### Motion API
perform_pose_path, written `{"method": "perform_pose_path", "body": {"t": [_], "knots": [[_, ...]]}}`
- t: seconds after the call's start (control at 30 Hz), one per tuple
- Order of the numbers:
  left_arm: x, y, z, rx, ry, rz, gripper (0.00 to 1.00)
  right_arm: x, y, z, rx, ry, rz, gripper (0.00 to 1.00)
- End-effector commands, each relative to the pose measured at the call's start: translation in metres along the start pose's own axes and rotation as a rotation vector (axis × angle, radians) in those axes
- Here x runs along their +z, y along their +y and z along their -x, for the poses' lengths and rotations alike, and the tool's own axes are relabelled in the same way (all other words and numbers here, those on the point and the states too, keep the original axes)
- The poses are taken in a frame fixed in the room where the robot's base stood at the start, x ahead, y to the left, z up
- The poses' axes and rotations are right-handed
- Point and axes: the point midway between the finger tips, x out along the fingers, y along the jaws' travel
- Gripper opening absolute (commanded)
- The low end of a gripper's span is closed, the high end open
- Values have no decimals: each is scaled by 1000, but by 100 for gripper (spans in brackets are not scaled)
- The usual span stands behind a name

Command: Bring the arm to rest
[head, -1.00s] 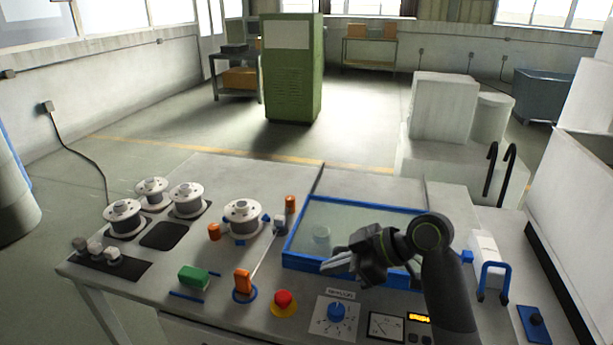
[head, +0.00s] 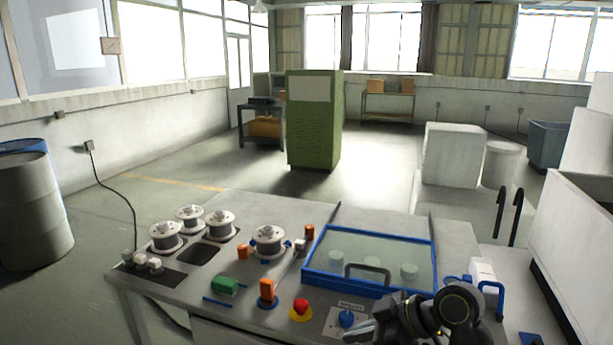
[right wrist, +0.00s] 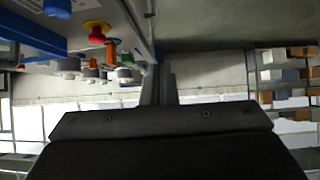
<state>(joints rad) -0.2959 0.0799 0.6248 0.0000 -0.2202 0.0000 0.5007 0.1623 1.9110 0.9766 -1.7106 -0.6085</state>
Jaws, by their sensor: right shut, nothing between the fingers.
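My right arm comes in at the bottom right of the head view. My right gripper (head: 358,333) is shut and empty, low over the front edge of the bench, beside the blue knob (head: 346,319). In the right wrist view its two fingers (right wrist: 159,84) lie together with nothing between them. The bench front and the red button (right wrist: 96,39) show at the upper left there. My left gripper is not in view.
A white machine body (head: 580,230) stands to the right. Floor beyond is open.

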Motion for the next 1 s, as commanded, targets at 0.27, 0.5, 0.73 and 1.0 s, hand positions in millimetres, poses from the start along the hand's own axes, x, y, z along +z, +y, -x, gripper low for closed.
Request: {"method": "perform_pose_path", "body": {"t": [0.27,0.5,0.73,1.0], "knots": [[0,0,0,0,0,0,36,50,-9,-5,76,-63,-133,0],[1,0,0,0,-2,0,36,112,-28,-4,182,-146,-302,0],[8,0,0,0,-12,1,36,207,-74,16,375,-288,-562,0],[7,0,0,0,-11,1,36,292,-143,67,630,-455,-820,0]]}}
